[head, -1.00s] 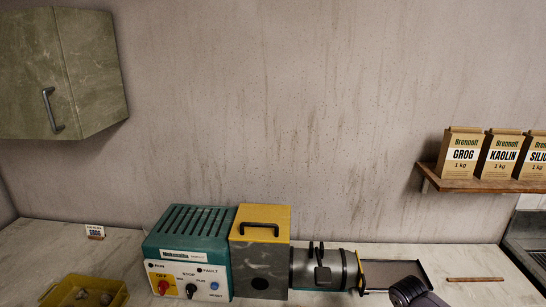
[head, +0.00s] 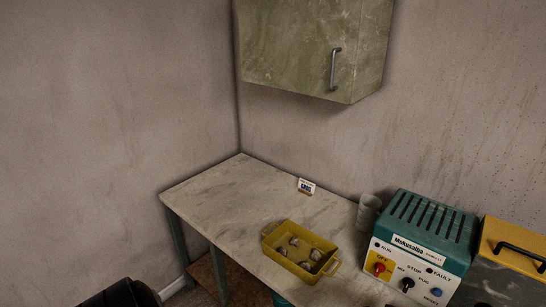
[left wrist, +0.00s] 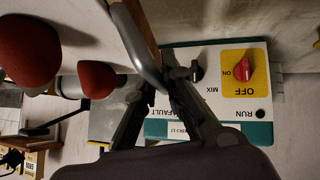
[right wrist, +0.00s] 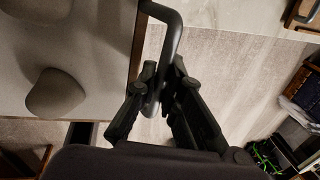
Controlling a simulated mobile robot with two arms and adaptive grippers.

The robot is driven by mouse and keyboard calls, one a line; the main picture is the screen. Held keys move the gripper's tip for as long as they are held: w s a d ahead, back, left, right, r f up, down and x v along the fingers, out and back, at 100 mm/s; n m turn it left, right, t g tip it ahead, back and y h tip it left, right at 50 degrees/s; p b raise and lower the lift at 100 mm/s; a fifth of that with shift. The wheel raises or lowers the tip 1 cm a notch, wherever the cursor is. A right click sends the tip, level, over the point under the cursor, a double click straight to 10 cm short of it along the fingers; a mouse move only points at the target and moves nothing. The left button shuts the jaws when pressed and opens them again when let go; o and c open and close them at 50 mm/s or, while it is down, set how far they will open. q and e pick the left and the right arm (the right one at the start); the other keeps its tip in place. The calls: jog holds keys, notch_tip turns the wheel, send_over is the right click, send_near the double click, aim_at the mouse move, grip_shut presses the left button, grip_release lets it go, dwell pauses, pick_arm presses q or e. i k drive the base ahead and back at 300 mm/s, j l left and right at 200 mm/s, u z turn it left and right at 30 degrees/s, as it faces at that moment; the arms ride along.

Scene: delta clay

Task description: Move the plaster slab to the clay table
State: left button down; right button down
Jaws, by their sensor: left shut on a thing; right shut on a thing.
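The plaster slab is a pale board with a wooden edge, seen in part in the left wrist view (left wrist: 95,28) and the right wrist view (right wrist: 105,45). My left gripper (left wrist: 158,82) is shut on a bent metal handle (left wrist: 146,62) at one edge of it. My right gripper (right wrist: 163,80) is shut on a similar handle (right wrist: 172,38) at an edge. Red lumps (left wrist: 97,80) show on the slab's side in the left wrist view, a grey lump (right wrist: 55,93) in the right. Slab and grippers are not clearly visible in the head view. Which surface is the clay table I cannot tell.
A marble-topped table (head: 230,195) holds a yellow tray (head: 284,262) with lumps, a small card (head: 306,186), a cup (head: 368,211) and a green machine (head: 425,235). The machine's panel (left wrist: 215,60) is upside down in the left wrist view. A cabinet (head: 300,45) hangs above.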

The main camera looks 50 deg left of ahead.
aim_at(231, 206)
jog(key=k+j+u, duration=0.1)
jog(key=j, duration=0.8)
jog(key=k+j+u, duration=0.1)
jog(key=j, duration=0.75)
jog(key=k+j+u, duration=0.1)
jog(key=j, duration=0.8)
jog(key=i+j, duration=0.1)
jog(key=j, duration=0.5)
jog(key=i+j+u, duration=0.1)
jog(key=j, duration=0.45)
jog(key=i+j+z, duration=0.1)
jog(key=i+j, duration=0.55)
jog(key=j, duration=0.05)
